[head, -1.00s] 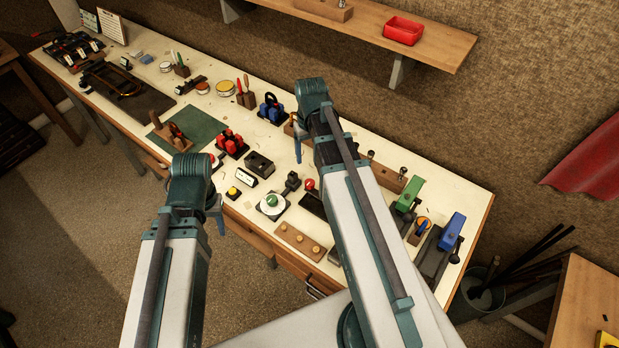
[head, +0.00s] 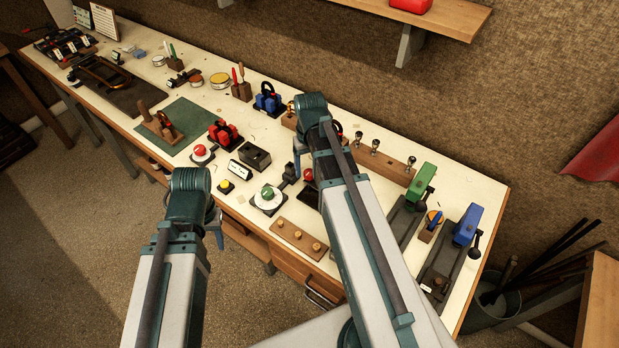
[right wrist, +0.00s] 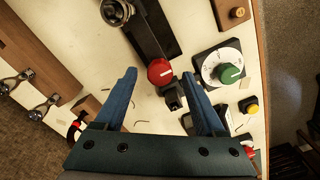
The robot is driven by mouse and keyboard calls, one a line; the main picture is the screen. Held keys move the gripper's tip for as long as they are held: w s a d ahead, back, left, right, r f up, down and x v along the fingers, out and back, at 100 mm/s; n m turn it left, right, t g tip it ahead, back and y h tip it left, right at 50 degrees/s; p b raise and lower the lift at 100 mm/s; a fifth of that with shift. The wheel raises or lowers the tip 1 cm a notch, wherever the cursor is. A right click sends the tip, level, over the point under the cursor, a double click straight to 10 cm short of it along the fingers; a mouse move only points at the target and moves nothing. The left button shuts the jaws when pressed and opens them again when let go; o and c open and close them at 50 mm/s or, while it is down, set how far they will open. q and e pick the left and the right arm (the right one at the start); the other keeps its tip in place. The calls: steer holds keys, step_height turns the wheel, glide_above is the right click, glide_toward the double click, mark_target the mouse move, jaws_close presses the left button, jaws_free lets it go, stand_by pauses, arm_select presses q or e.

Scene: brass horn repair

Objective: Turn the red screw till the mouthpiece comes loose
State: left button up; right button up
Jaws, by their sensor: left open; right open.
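A red round knob, which looks like the red screw (right wrist: 160,71), stands ahead of my right gripper (right wrist: 168,98) in the right wrist view, beside a black block. In the head view the red screw (head: 308,174) shows just left of my right forearm. My right gripper (head: 297,147) is open and empty over the bench, its fingers apart on either side of the knob's line. A dark round metal piece (right wrist: 116,12) lies farther ahead; I cannot tell whether it is the mouthpiece. My left gripper (head: 218,232) is open and empty at the bench's front edge.
A dial with a green knob (right wrist: 229,74) and a yellow button (right wrist: 249,106) stand close to the red screw. A wooden block with pegs (head: 299,238) is at the front edge. Green (head: 421,182) and blue (head: 468,222) tools stand at the right. A green mat (head: 190,122) lies left.

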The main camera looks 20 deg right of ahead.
steer(key=shift+f+b, duration=0.35)
steer(key=shift+f, duration=0.4)
jaws_close()
